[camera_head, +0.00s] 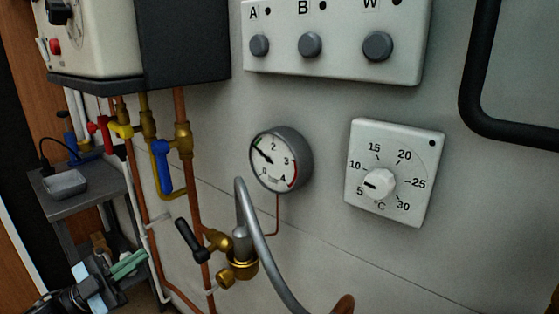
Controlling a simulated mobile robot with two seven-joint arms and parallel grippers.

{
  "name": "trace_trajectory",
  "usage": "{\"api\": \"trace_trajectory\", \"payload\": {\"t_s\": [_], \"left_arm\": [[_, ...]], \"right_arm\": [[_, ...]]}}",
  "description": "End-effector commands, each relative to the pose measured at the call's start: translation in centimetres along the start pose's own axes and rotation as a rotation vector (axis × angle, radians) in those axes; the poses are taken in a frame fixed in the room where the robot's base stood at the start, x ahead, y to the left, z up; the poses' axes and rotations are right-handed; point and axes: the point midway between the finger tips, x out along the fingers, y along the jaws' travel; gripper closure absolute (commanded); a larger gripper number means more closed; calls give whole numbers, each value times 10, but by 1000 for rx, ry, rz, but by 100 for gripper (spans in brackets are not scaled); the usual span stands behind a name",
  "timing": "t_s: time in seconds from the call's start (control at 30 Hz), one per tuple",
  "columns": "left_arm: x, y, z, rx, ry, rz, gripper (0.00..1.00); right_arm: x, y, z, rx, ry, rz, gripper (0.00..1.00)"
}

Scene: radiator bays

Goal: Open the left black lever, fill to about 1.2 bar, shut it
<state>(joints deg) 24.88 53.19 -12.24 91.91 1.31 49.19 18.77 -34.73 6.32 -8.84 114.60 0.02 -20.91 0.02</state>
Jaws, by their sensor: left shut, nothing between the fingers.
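The black lever (190,240) sits on a brass valve (217,240) at lower centre. It slants from upper left down to lower right. A grey braided hose (258,238) arches over beside the valve and hides part of the fittings. A second black lever is not visible. The round pressure gauge (280,160) is on the wall above; its needle points up and left, roughly near 1, close to a short green mark. My left gripper (143,258), with green fingers, is at lower left, shut and empty, apart from the lever and left of it. My right gripper is out of view.
A blue lever (163,166) and copper pipes (193,210) stand above and left of the black lever. A grey side table (82,192) holds a small tray. A temperature dial (395,172) and a button panel (335,42) are on the wall.

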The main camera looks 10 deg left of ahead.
Motion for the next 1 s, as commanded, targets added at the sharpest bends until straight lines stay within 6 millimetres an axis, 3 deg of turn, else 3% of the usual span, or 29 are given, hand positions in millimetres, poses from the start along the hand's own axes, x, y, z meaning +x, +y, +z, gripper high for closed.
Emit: {"api": "trace_trajectory", "payload": {"t_s": [0.47, 0.8, 1.0], "left_arm": [[0, 0, 0, 0, 0, 0, 100], [4, 7, 6, 34, -42, 3, 57], [20, 38, 33, 209, -229, 30, 57]], "right_arm": [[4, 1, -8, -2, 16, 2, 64], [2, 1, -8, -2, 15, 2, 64], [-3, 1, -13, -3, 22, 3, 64]]}}
